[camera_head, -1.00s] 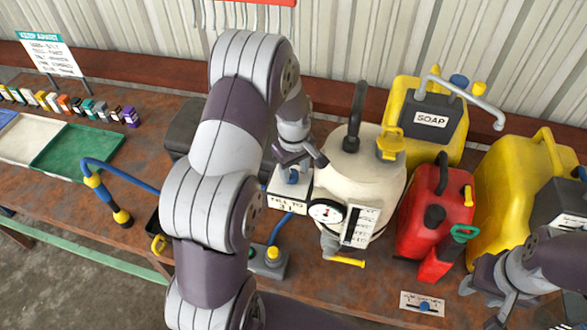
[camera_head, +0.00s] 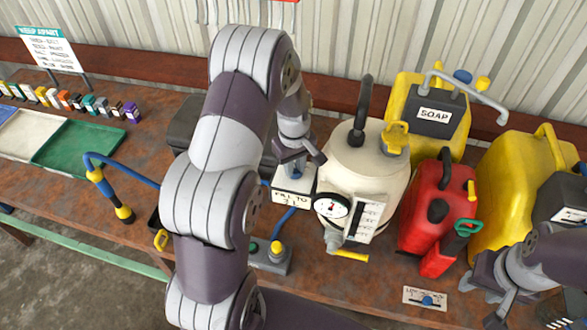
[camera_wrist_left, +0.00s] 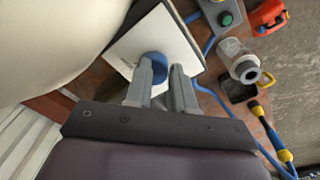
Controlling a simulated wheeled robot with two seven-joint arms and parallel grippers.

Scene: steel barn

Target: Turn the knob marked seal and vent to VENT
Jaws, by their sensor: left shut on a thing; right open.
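A blue knob (camera_wrist_left: 154,64) sits on a white square plate (camera_wrist_left: 128,52) in the left wrist view. My left gripper (camera_wrist_left: 164,72) has its two fingers at the knob and is shut on it. In the head view this gripper (camera_head: 298,168) is at the small white box (camera_head: 292,197) beside the cream tank (camera_head: 370,165); the fingers largely cover the knob there. No seal or vent marking is readable. A label on the box front seems to read "FILL TO 3 L". My right gripper (camera_head: 482,302) is open and empty at the lower right.
A small labelled panel with a blue slider (camera_head: 427,300) is at the bench's front edge. A blue hose (camera_head: 140,177) and green tray (camera_head: 80,147) lie left.

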